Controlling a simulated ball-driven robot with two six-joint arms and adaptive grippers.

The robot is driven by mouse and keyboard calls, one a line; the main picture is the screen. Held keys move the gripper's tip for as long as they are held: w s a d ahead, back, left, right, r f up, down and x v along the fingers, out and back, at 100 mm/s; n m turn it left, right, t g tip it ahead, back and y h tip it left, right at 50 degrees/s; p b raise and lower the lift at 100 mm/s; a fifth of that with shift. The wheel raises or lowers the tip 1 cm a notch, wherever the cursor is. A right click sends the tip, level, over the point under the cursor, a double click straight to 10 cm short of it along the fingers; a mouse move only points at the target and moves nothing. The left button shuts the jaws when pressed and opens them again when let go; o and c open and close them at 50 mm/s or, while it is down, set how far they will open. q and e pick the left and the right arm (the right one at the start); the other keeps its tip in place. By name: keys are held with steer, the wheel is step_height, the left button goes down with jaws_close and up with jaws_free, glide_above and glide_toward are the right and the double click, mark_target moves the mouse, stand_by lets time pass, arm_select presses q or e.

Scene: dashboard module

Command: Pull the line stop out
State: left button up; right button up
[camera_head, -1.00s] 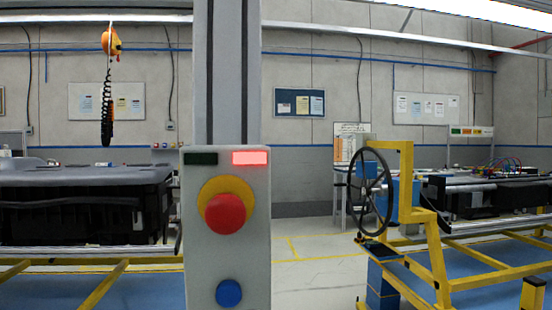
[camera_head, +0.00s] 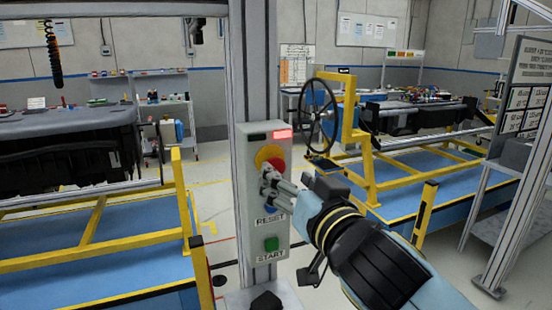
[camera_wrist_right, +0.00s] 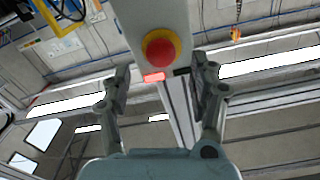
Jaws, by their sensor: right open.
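The line stop is a red mushroom button on a yellow collar, on the grey control box (camera_head: 246,215) in the head view. My right gripper (camera_head: 268,184) is in front of the box just below the button and partly covers it; the yellow collar (camera_head: 266,153) shows above it. In the right wrist view the red button (camera_wrist_right: 160,48) faces the camera whole, ahead of and between the two spread fingers of my right gripper (camera_wrist_right: 160,85). The gripper is open and empty, and the button looks apart from the fingers. My left gripper is in neither view.
A red lamp (camera_head: 283,135) is lit at the top of the box, beside a dark lamp (camera_head: 258,136). Below are the RESET label and a green START button (camera_head: 271,243). A black handwheel (camera_head: 319,115) on a yellow frame stands at the right.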

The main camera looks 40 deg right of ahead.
mark_target(276, 167)
steer(key=p+x, duration=0.1)
steer(key=x, duration=0.3)
steer(key=shift+w+r, duration=0.15)
steer(key=shift+w, duration=0.25)
steer(key=shift+w+d+p, duration=0.2)
steer(key=shift+w+p, duration=0.1)
steer(key=shift+w, duration=0.35)
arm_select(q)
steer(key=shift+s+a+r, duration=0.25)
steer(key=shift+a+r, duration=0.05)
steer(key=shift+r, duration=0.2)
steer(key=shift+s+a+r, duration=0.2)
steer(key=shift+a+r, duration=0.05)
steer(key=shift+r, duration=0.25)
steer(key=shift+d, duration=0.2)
arm_select(e)
jaws_close()
